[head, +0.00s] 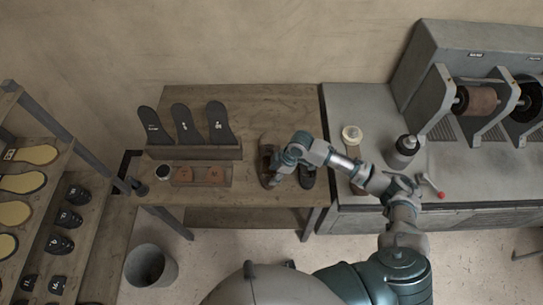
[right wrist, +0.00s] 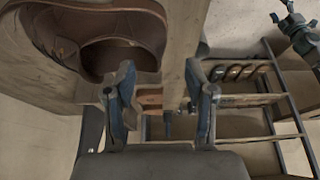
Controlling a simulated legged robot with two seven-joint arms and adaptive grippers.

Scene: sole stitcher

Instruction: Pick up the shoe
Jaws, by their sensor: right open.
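A brown shoe (head: 266,159) stands on the wooden table, near its right end. A second dark shoe (head: 308,177) stands to its right, partly behind my right arm. In the right wrist view a brown leather shoe (right wrist: 95,28) with laces and an open collar fills the upper left. There the right gripper's fingers (right wrist: 163,101) are apart with nothing between them. A teal arm end (right wrist: 300,32), probably my left gripper, shows at the upper right; its jaws are unclear.
The wooden table (head: 250,108) carries a stand with dark insoles (head: 182,124) and a tray (head: 205,182) at left. A grey workbench (head: 355,105) with a grinding machine (head: 480,100) adjoins at right. A bin (head: 150,266) and shelf (head: 90,215) stand at left.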

